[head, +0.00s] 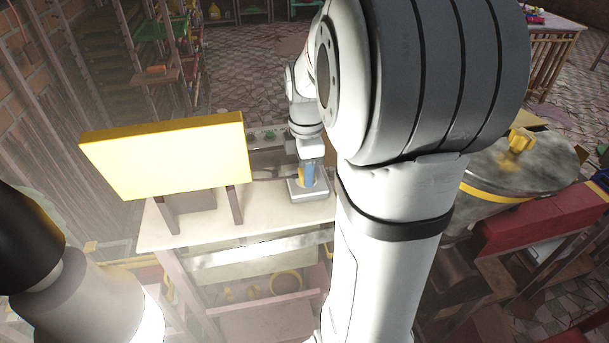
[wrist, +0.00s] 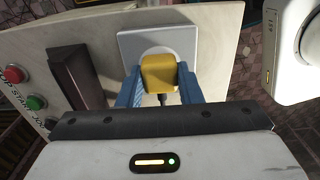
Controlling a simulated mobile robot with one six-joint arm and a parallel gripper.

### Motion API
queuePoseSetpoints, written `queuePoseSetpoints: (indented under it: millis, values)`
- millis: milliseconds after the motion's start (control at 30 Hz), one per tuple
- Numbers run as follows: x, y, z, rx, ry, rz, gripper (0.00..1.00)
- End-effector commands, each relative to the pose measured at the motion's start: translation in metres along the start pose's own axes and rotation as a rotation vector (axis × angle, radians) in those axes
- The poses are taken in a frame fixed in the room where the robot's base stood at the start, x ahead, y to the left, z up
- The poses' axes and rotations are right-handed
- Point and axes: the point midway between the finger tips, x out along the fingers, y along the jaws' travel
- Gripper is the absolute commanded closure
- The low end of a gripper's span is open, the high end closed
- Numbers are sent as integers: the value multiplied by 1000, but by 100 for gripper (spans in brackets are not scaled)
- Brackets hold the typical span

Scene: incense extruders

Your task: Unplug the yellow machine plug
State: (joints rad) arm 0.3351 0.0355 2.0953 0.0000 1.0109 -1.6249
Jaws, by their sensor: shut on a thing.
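The yellow plug (wrist: 159,78) sits between the two blue fingers of my gripper (wrist: 161,72) in the wrist view. The fingers are shut on its sides, and a dark cable hangs from its near end. Beyond it is a pale grey square socket plate (wrist: 133,42) with a round face. The plug overlaps this round face; how deep it sits is hidden. In the head view, the blue fingers of my gripper (head: 308,174) are over the grey socket box (head: 296,194) on the pale bench, with a little yellow showing beside them.
A pale panel (wrist: 95,32) carries the socket, a dark brown block (wrist: 75,77), a red button (wrist: 15,75) and a green button (wrist: 36,102). A large yellow board (head: 165,155) stands left of my arm. A metal drum (head: 525,165) is at right.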

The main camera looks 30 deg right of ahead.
Motion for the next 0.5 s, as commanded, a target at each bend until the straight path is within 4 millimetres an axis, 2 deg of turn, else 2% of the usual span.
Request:
queuePoseSetpoints:
  millis: [500]
  values:
    - [-17,0,0,0,0,1,100]
